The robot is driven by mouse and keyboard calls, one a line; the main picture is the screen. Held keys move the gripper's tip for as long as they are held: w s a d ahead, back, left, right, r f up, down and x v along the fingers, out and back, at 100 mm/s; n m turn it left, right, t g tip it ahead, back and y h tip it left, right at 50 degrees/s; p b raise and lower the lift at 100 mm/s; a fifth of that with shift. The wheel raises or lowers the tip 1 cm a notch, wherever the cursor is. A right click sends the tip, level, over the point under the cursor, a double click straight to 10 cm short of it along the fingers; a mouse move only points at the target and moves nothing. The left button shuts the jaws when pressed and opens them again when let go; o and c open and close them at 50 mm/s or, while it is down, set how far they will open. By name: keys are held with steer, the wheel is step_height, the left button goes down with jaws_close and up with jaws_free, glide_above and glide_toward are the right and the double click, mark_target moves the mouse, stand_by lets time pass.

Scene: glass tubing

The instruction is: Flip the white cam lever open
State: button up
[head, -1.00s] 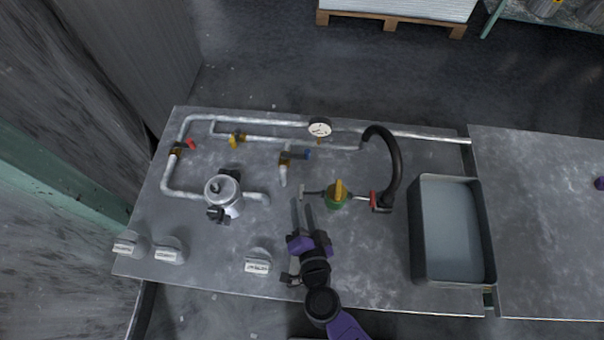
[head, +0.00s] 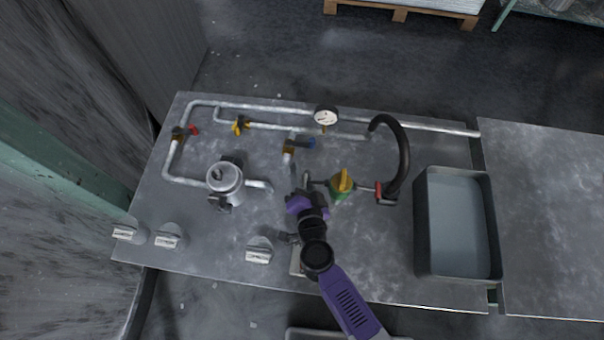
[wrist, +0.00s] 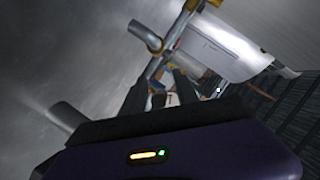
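My gripper (head: 300,199) is low over the middle of the bench, just left of the green valve body (head: 339,190) with its yellow handle. In the wrist view two dark fingers stand apart (wrist: 160,97), with parts of the pipework seen between and beyond them. I cannot make out anything held. A small pale piece (head: 306,179) shows right beside the gripper, at the left end of the green valve's line. I cannot tell whether it is the white cam lever. A red lever or collar (head: 379,189) sits at the hose end of that line.
A pipe stub with a blue-handled valve (head: 290,149) is just behind my gripper. A metal canister (head: 225,178) stands left, a black hose (head: 403,150) and grey tray (head: 423,245) right. A gauge (head: 326,118) is at the back.

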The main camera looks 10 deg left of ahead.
mark_target(304, 183)
jaws_close()
steer(key=shift+a+r+m+y, duration=0.1)
steer(key=shift+r+m+y, duration=0.2)
steer(key=shift+r+m, duration=0.2)
jaws_free()
steer(key=shift+s, duration=0.1)
steer(key=p+v, duration=0.1)
steer(key=v, duration=0.6)
steer(key=shift+s, duration=0.3)
steer(key=shift+d, duration=0.25)
